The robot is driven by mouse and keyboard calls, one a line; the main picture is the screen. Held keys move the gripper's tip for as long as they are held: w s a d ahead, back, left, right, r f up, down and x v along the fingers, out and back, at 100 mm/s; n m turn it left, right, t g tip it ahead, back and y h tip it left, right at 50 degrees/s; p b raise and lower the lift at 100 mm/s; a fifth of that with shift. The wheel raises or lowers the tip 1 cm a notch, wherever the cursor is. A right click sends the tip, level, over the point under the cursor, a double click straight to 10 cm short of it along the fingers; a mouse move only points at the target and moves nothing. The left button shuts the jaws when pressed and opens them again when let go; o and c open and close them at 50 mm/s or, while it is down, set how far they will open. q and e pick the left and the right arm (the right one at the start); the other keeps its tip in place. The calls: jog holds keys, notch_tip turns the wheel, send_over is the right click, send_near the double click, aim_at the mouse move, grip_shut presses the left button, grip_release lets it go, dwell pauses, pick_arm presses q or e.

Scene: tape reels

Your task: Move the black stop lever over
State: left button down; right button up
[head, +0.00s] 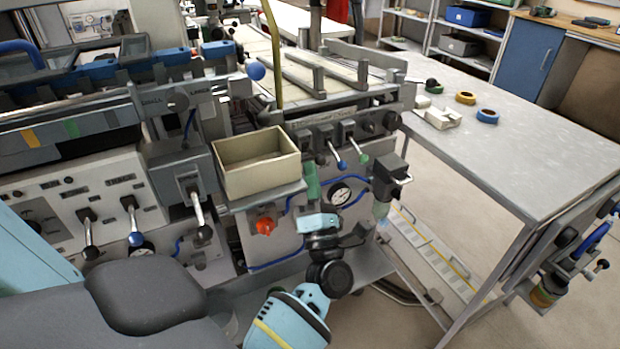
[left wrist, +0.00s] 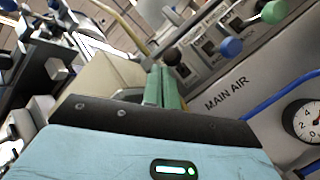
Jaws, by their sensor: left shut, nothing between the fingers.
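The black stop lever's round knob (left wrist: 172,56) shows in the left wrist view, just beyond the tips of my green fingers. It is the leftmost of a row with a blue knob (left wrist: 229,46) and a green knob (left wrist: 274,12). In the head view the blue knob (head: 341,164) and green knob (head: 363,158) hang below the lever panel; the black knob is hard to make out near my fingers. My left gripper (head: 310,168) is shut and empty, fingers pointing up beside the black knob. I cannot tell whether they touch it. My right gripper is not in view.
A beige open box (head: 258,180) stands close to the left of my left gripper. A pressure gauge (head: 340,193) with blue hose is to its right. An orange-red knob (head: 265,226) sits below the box. A grey table (head: 540,150) with tape reels is at right.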

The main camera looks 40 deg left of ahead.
pick_arm(q)
jog(key=shift+w+d+r, duration=0.1)
jog(key=shift+d+r, duration=0.1)
jog(key=shift+d, duration=0.1)
jog(key=shift+a, duration=0.1)
jog(key=b+v, duration=0.1)
jog(key=v, duration=0.6)
jog(key=shift+s+d+f, duration=0.25)
dwell(0.5)
